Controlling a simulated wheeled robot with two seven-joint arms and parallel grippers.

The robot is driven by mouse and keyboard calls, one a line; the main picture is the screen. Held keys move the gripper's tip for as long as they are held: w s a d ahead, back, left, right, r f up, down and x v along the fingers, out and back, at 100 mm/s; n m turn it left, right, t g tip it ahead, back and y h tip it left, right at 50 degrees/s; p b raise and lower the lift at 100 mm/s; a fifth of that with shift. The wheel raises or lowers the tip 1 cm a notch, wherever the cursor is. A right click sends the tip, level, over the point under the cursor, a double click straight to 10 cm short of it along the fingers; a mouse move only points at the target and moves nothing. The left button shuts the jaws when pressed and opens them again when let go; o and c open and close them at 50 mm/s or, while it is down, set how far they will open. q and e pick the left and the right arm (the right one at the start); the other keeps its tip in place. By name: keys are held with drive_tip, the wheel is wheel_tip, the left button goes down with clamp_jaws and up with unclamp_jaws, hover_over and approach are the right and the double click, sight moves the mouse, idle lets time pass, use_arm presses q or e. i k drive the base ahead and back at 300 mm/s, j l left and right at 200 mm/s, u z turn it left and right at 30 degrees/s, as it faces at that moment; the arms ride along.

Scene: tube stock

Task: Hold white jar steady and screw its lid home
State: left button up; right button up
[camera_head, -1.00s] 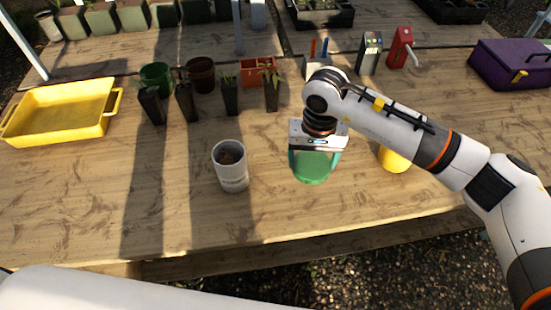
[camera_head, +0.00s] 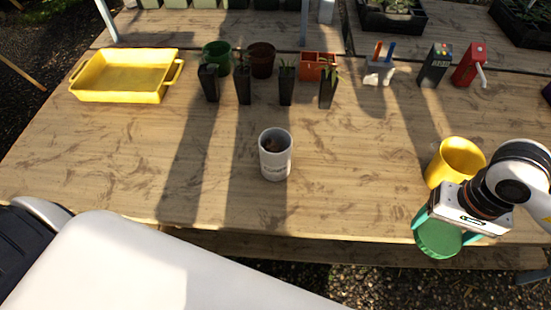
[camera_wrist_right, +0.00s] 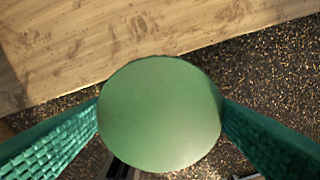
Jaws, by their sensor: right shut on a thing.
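The white jar (camera_head: 275,166) stands upright and open on the wooden table in the head view, with something brown inside and dark print on its side. My right gripper (camera_head: 446,230) is at the right, beyond the table's front edge and well apart from the jar. It is shut on a round green lid (camera_head: 438,242). In the right wrist view the lid (camera_wrist_right: 160,115) sits between both green fingers, its flat face toward the camera. The jar is not in the wrist view. My left gripper is not in view.
A yellow pot (camera_head: 455,158) stands close behind my right gripper. A yellow tray (camera_head: 125,94) lies at the left. Black seedling pots (camera_head: 286,88), a green pot (camera_head: 217,57) and a red device (camera_head: 470,65) stand farther back. The table (camera_head: 345,180) around the jar is clear.

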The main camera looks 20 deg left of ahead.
sight(274, 166)
drive_tip(key=l+u, duration=0.1)
drive_tip(key=u, duration=0.25)
drive_tip(key=l+u, duration=0.15)
drive_tip(key=u, duration=0.2)
drive_tip(key=k+l+u, duration=0.1)
drive_tip(key=u, duration=0.25)
